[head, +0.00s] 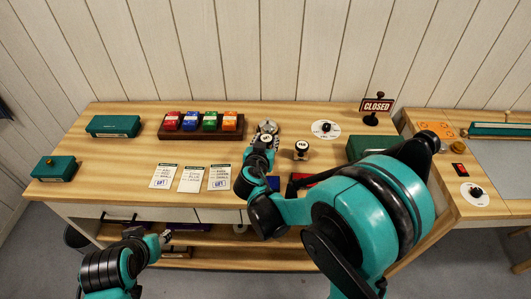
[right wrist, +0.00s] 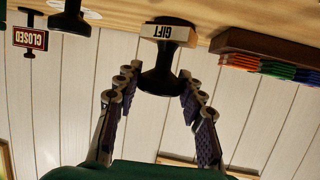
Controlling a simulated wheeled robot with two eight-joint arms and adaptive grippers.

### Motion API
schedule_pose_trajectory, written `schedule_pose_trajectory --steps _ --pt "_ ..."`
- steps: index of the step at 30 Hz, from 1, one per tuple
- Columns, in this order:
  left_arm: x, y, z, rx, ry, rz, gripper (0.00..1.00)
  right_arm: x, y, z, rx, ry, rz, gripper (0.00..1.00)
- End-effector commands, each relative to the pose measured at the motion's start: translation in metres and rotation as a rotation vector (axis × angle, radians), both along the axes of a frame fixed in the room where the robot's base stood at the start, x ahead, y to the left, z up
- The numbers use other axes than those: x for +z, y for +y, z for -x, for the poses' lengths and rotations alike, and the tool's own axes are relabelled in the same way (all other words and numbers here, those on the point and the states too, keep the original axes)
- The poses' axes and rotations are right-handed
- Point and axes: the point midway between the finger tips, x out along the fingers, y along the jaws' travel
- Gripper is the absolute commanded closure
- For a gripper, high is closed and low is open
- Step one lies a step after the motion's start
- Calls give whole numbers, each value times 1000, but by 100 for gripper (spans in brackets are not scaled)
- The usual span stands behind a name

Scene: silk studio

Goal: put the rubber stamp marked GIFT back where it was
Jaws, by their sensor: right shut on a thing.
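I cannot tell whether the stamp touches the table. My left gripper (head: 163,238) is low at the front left, off the table; its jaws are too small to read.
Another stamp (head: 301,149) stands close right of the right gripper. A round white pad (head: 334,134) with a black knob, a CLOSED sign (head: 376,106) and a rack of coloured blocks (head: 171,134) stand behind. Several cards (head: 190,180) lie left.

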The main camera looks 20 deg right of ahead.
Motion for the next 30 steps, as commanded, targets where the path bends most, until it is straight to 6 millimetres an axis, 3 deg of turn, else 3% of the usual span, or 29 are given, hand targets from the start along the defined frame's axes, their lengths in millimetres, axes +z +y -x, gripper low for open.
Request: schedule_pose_trajectory --steps 5,12,23,24,26,30 --pt "-7 0 0 0 0 0 60 -11 1 -4 0 0 0 90" --pt "-25 0 0 0 0 0 60 -44 1 -4 0 0 0 90" --pt "-27 0 0 0 0 0 60 -46 1 -3 0 0 0 90" --pt "-27 0 0 0 0 0 60 -46 1 -3 0 0 0 56" --pt "-26 0 0 0 0 0 60 -45 1 -3 0 0 0 40" --pt "-26 0 0 0 0 0 60 -45 1 -3 0 0 0 40"
